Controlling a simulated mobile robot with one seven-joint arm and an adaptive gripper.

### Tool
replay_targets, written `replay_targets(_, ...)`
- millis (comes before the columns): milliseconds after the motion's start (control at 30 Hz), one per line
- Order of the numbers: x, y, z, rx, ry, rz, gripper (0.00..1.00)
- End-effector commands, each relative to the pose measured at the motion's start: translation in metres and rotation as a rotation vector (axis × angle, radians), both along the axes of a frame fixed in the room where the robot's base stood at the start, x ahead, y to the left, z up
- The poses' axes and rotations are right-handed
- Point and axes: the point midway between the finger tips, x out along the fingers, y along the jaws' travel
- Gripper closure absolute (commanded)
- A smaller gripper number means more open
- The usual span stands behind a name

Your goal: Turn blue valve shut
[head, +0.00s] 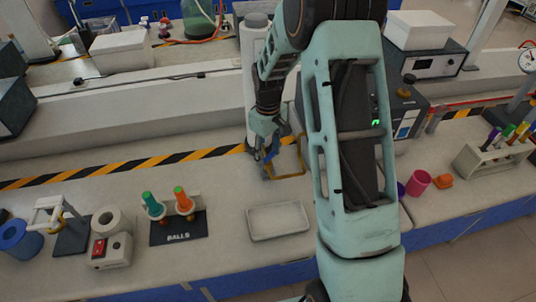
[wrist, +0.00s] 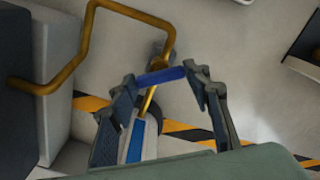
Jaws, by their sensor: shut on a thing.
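The blue valve handle (wrist: 162,76) is a short blue bar on a brass pipe (wrist: 128,8), seen in the wrist view. The bar lies nearly crosswise in that view, tilted slightly. My gripper (wrist: 160,77) is shut on the bar, one fingertip at each end. In the head view my gripper (head: 266,152) is low over the bench beside the brass pipe (head: 291,174). The handle itself is too small and covered to make out there. The pipe runs to a grey box (wrist: 55,90) at the left of the wrist view.
A shallow empty tray (head: 278,221) lies in front of my gripper. A black mat (head: 178,232) with green and orange pegs is to the left. A pink cup (head: 418,183) and a tube rack (head: 490,157) stand to the right. A dark instrument (head: 402,110) is behind my arm.

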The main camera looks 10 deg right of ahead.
Motion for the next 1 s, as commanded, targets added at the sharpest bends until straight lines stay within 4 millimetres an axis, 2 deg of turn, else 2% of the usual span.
replay_targets(600, 0.0006, 0.0004, -0.0003, 0.0, -0.001, -0.494, 0.8)
replay_targets(1000, 0.0004, 0.0001, 0.0003, 0.0, -0.001, -0.632, 0.8)
